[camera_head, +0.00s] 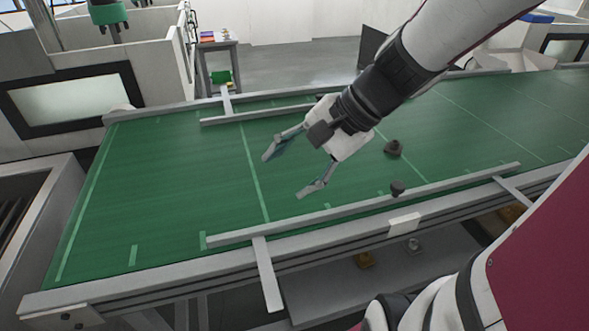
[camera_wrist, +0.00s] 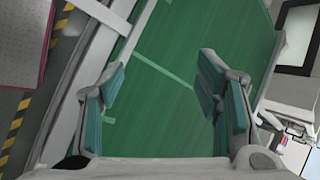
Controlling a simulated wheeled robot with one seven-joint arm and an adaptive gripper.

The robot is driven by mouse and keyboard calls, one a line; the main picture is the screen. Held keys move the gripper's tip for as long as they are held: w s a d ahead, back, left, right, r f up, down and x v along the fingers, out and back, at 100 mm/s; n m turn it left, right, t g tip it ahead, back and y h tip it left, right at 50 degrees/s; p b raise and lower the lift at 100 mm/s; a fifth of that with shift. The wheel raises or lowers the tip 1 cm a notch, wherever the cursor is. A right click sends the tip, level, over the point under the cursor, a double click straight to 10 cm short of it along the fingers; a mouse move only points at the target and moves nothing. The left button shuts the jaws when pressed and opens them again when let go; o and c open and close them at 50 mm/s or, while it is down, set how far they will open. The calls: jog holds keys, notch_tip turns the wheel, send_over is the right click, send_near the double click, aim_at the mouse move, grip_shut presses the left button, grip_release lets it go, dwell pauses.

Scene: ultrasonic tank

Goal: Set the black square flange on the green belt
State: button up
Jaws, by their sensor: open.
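The green belt (camera_head: 180,190) runs across the head view, and its surface also fills the middle of the wrist view (camera_wrist: 170,110). My gripper (camera_head: 286,172) is open above the belt, pointing left and down. In the wrist view, nothing is between its teal-padded fingers (camera_wrist: 162,82).
Metal guide rails run along the near side (camera_head: 330,215) and far side (camera_head: 265,114) of the belt. The belt's left part is clear.

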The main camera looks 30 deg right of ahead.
jog(key=s+a+r+n+h, duration=0.2)
jog(key=s+r+n+h, duration=0.2)
jog(key=s+n, duration=0.6)
jog(key=n+h, duration=0.1)
jog(key=n, duration=0.2)
jog(key=shift+n+h, duration=0.3)
jog(key=shift+n, duration=0.1)
jog(key=shift+a+r, duration=0.1)
jog(key=shift+c, duration=0.5)
